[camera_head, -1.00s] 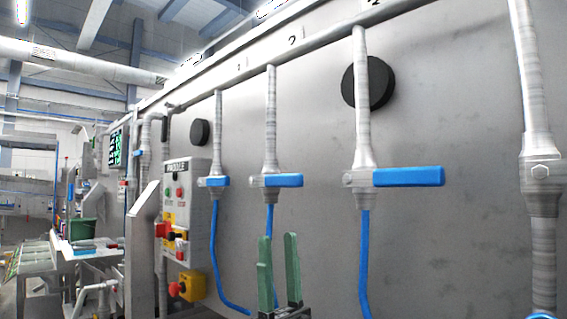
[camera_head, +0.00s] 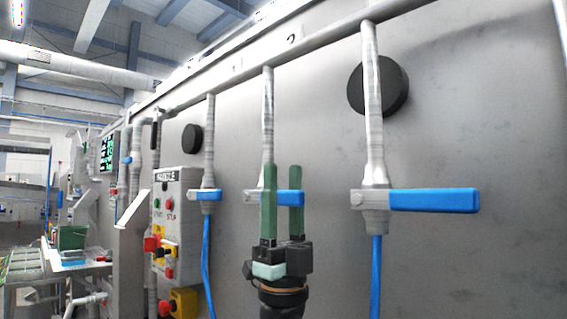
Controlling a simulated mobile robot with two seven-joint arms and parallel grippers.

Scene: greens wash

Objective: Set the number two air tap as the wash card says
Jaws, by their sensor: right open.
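Three air taps with blue lever handles hang on pipes along the steel wall. The middle tap, apparently number two by the "2" label (camera_head: 291,39) up to its right, has its blue handle (camera_head: 283,197) level and pointing right. My right gripper (camera_head: 283,172) is open and upright, with two green fingers in front of that handle. The fingers hide parts of the handle; I cannot tell whether they touch it. The left tap's handle (camera_head: 204,195) and the right tap's handle (camera_head: 434,200) are also level. No wash card is readable. My left gripper is not in view.
A paddle control box (camera_head: 178,225) with buttons is on the left, above a yellow box with a red button (camera_head: 178,303). A dark display (camera_head: 108,152) with green text hangs farther back. Blue hoses drop from the outer taps. Wall right of the taps is clear.

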